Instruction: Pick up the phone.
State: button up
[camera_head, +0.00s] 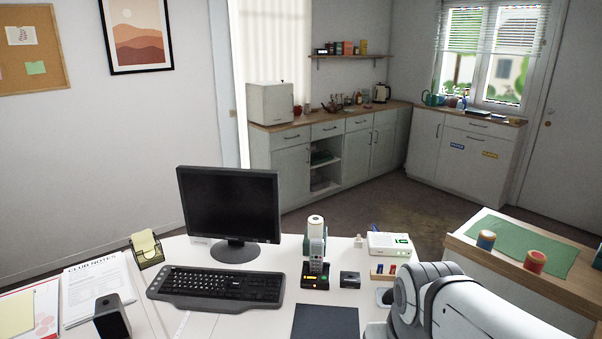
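A grey handset with buttons, which looks like the phone (316,257), stands upright on the white desk, right of the monitor. Its lower end is in or just behind a low black base (315,283) with small orange and red marks. A taller green and white cylinder (314,224) with a round top shows directly behind it; I cannot tell whether they touch. My white arm reaches in at the lower right, right of the phone and apart from it in the picture. My gripper is not in view, so its opening is hidden.
A monitor (229,206) and black keyboard (216,287) are left of the phone. A small black box (350,279) and white router (389,245) are to its right. A dark mat (325,322) lies in front. A side counter (540,279) is at right.

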aim_at(316, 255)
jog(key=u, duration=0.3)
jog(key=i, duration=0.9)
jog(key=u, duration=0.25)
